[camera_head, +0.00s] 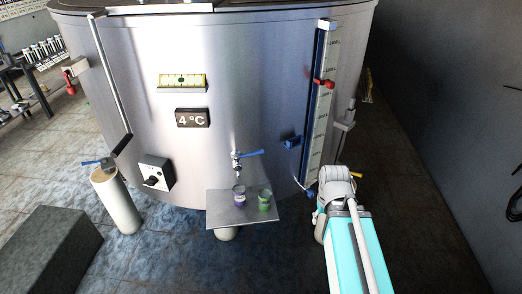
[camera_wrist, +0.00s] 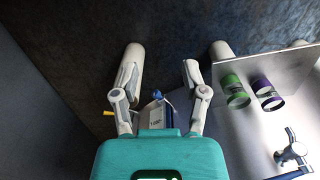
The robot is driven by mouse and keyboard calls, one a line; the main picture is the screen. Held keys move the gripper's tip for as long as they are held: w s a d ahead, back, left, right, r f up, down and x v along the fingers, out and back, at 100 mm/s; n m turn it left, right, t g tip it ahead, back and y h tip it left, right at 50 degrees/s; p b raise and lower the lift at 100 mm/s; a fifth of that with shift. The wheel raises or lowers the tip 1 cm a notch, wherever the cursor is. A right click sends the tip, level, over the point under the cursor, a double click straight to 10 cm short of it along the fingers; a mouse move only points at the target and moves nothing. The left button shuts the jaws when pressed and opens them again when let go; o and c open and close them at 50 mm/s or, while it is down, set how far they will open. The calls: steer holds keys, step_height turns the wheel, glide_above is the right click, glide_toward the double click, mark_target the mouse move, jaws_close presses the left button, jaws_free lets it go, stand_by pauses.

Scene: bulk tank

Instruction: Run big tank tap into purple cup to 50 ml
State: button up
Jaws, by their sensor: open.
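The big steel tank (camera_head: 225,60) fills the middle of the head view. In the wrist view, the purple cup (camera_wrist: 266,91), green cup (camera_wrist: 234,86) and tap (camera_wrist: 291,150) lie right of my gripper (camera_wrist: 160,76). My gripper is open and empty, apart from them.
A level gauge (camera_head: 321,100) with red and blue fittings runs down the tank near my arm. A dark block (camera_head: 48,255) sits lower left. Floor before the shelf is clear.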

steer(key=shift+o, duration=0.6)
step_height(320, 180, up, 19)
steer(key=n+t+p, duration=0.2)
steer(key=n+p, duration=1.7)
steer(key=n, duration=0.2)
glide_above(263, 149)
steer(key=s, duration=0.2)
steer(key=shift+s+d+r+y, duration=0.1)
steer(key=shift+d+r+y, duration=0.05)
steer(key=shift+d+y, duration=0.2)
steer(key=shift+f, duration=0.2)
steer(key=f+b, duration=0.4)
steer(key=w+f+b, duration=0.1)
steer(key=f+b, duration=0.3)
steer(key=b, duration=0.1)
steer(key=w+f+b, duration=0.1)
steer(key=f+b, duration=0.3)
steer(key=f, duration=0.1)
steer(key=shift+w+a, duration=0.25)
steer(key=shift+a, duration=0.05)
steer(key=shift+f+b, duration=0.1)
steer(key=shift+b, duration=0.2)
